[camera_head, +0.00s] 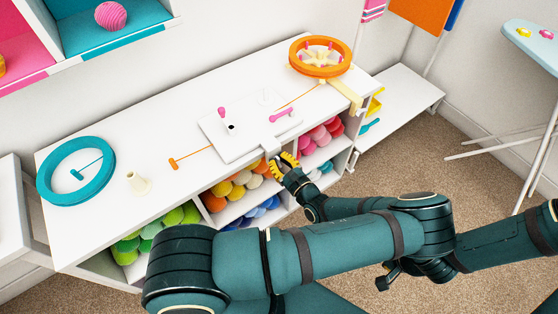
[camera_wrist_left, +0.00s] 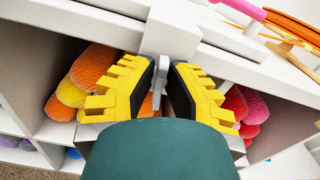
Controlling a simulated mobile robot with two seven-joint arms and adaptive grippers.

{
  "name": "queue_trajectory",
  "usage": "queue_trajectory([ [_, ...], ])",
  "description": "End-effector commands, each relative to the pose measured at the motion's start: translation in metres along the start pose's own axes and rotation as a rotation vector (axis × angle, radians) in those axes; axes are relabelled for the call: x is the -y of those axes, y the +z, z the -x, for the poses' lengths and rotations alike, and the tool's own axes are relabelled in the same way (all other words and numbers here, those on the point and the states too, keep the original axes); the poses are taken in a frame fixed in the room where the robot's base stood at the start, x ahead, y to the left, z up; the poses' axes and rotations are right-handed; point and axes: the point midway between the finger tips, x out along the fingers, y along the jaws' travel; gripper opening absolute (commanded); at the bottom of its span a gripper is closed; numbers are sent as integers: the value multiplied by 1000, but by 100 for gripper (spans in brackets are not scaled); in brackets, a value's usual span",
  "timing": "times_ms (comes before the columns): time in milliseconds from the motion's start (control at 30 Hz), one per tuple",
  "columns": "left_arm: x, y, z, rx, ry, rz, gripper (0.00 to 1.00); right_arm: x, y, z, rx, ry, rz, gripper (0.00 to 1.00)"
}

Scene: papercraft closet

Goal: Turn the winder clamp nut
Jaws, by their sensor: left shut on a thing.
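The winder is a white plate (camera_head: 215,140) with a small pink-knobbed crank (camera_head: 222,113), lying on the white cabinet top. A light grey clamp (camera_head: 269,146) grips the front edge of the top; it also shows in the left wrist view (camera_wrist_left: 171,35). Below it, the grey clamp nut (camera_wrist_left: 158,87) stands between the yellow toothed fingers of my left gripper (camera_wrist_left: 157,85). The gripper is shut on the nut, under the cabinet's front edge; in the head view the gripper (camera_head: 283,162) hides the nut.
An orange wheel (camera_head: 291,58) stands at the back right of the top, a teal ring (camera_head: 40,190) and cream cone (camera_head: 137,183) at the left. Coloured yarn (camera_head: 176,215) fills the open compartments below. My arm crosses the front.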

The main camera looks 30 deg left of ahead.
Motion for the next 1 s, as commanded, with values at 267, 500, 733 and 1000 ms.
queue_trajectory([
  [267, 1, 2, -1, 0, 2, -123, 0, 3, 1, 8, 3, 0, -1, 47],
  [500, 2, 2, -1, 1, 3, -329, 0, 6, 2, 17, 8, 0, -1, 47],
  [733, 3, 1, -1, 2, 2, -548, 0, 9, 2, 23, 11, -1, -2, 47],
  [1000, 4, 0, -2, 2, 2, -805, 0, 10, 3, 27, 14, -1, -2, 47],
])
